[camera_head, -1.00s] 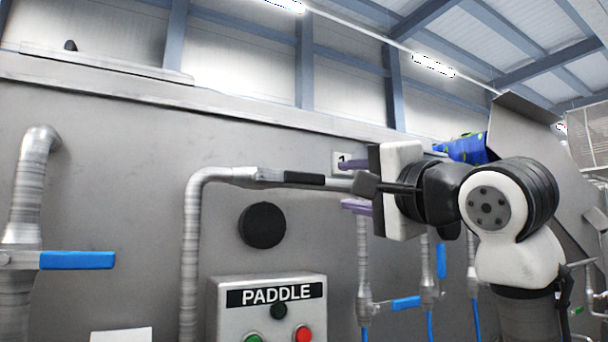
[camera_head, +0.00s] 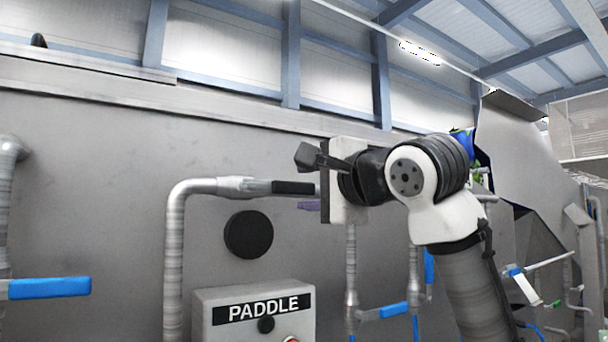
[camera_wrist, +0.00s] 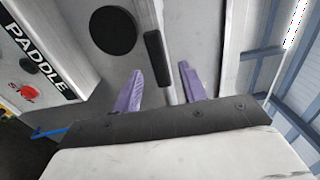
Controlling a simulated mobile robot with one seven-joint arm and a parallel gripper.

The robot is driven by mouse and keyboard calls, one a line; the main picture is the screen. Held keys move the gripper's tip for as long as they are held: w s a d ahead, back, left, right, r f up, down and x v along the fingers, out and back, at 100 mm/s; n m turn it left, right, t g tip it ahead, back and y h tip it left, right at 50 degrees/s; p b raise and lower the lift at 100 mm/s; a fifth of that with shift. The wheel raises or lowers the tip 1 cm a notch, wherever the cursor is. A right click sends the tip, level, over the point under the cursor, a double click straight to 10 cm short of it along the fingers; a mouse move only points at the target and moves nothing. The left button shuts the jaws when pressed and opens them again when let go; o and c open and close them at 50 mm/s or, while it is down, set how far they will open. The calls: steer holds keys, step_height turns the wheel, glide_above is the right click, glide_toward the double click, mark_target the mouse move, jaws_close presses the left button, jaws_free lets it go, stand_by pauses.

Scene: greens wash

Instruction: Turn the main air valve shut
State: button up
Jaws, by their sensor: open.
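A metal valve (camera_head: 236,186) sits on a grey pipe that rises and bends right, its lever in line with the pipe and ending in a black grip (camera_head: 293,187). No main air label is readable. My gripper (camera_head: 310,197) is at the right of this grip, with one purple finger showing just below it. In the wrist view my gripper (camera_wrist: 160,72) is open, and the black grip (camera_wrist: 158,58) lies between and just beyond the purple fingertips. A gap shows on each side, and nothing is held.
A PADDLE control box (camera_head: 255,318) is below the valve, with a round black disc (camera_head: 249,234) on the wall above it. Blue-handled valves stand at left (camera_head: 50,288) and lower right (camera_head: 394,310). The steel wall is close behind the lever.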

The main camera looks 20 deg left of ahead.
steer(key=shift+x, duration=1)
jaws_close()
